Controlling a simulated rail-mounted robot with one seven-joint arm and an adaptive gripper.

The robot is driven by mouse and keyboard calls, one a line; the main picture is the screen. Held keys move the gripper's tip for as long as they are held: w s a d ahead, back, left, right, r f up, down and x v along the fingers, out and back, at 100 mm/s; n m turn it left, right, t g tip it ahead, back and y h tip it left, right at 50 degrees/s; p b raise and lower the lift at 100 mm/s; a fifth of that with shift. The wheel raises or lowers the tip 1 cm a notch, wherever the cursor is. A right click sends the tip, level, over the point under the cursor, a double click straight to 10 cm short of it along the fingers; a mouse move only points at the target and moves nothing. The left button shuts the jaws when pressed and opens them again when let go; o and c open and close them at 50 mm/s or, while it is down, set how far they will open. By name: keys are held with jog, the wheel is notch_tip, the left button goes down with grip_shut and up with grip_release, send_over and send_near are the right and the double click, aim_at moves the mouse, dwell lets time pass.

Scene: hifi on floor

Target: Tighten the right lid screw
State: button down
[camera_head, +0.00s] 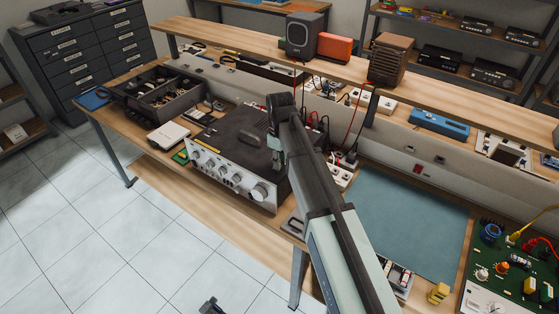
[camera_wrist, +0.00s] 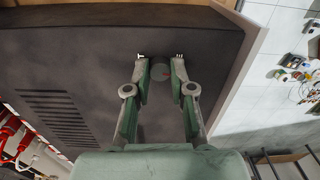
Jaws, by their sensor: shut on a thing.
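The hi-fi unit (camera_head: 225,178) has a silver front panel with several knobs and a dark lid (camera_head: 222,128). It sits on the wooden workbench. In the wrist view the lid (camera_wrist: 80,60) fills much of the picture, with vent slots on the left. In the head view my gripper (camera_head: 275,145) is over the lid's right part, and my arm hides the screw.
An open dark parts box (camera_head: 165,93) stands left of the unit. A blue-grey mat (camera_head: 405,215) lies to the right, with a green circuit board (camera_head: 510,270) beyond it. A raised shelf (camera_head: 225,38) with speakers runs behind. Red cables hang right of the unit.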

jog(key=m, duration=0.8)
jog(key=shift+m, duration=0.4)
jog(key=m, duration=0.4)
jog(key=shift+m+b, duration=0.3)
jog(key=m, duration=1.2)
jog(key=shift+m, duration=0.3)
jog(key=m, duration=0.4)
jog(key=shift+m, duration=2.2)
